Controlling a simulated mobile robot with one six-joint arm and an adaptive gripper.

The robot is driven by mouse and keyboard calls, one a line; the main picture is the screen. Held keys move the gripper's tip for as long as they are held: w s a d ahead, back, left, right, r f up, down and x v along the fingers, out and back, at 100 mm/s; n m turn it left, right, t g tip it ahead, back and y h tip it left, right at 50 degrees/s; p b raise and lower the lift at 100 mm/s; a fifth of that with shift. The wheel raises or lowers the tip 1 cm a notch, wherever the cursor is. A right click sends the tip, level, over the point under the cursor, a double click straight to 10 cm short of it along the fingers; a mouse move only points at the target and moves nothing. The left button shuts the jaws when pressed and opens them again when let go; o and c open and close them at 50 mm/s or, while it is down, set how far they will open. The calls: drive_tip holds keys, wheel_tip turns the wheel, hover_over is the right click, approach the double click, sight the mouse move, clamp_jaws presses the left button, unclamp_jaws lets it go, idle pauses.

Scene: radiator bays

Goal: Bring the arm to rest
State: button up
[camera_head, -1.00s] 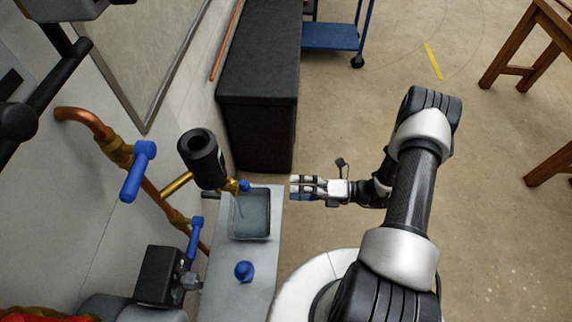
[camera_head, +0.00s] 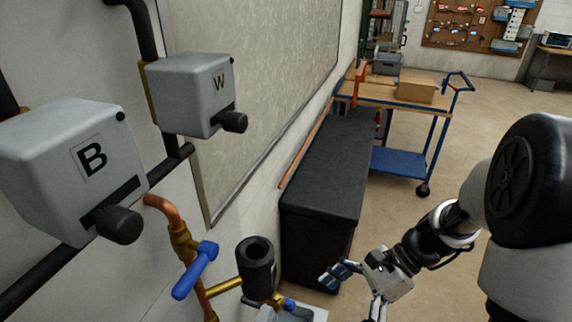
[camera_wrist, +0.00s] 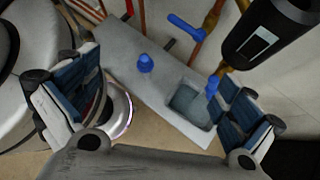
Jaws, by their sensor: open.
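My gripper (camera_head: 352,297) is open and empty at the lower middle of the head view, in front of the black bench. My arm reaches to it from the right side. In the wrist view my gripper (camera_wrist: 160,105) shows its two blue-padded fingers spread wide, with nothing between them touching either pad. Beyond them lie a grey shelf (camera_wrist: 128,60) with a blue knob (camera_wrist: 145,63) and a small tray (camera_wrist: 188,103). In the head view the shelf is mostly cut off at the bottom edge.
Grey boxes marked B (camera_head: 70,170) and W (camera_head: 190,95) are on the left wall. A black cylinder (camera_head: 257,268) and a blue valve handle (camera_head: 196,271) stick out below. The black bench (camera_head: 325,190) and a blue cart (camera_head: 400,163) stand beyond. Floor right of the cart is clear.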

drive_tip(key=s+d+r+n+t+h, duration=0.3)
drive_tip(key=s+r+n+t+h, duration=0.4)
drive_tip(key=r+n, duration=0.6)
drive_tip(key=s+n+h, duration=0.2)
drive_tip(key=n, duration=0.1)
drive_tip(key=shift+s+d+n+t, duration=0.15)
drive_tip(key=shift+d+n+t, duration=0.15)
drive_tip(key=shift+d+n, duration=0.1)
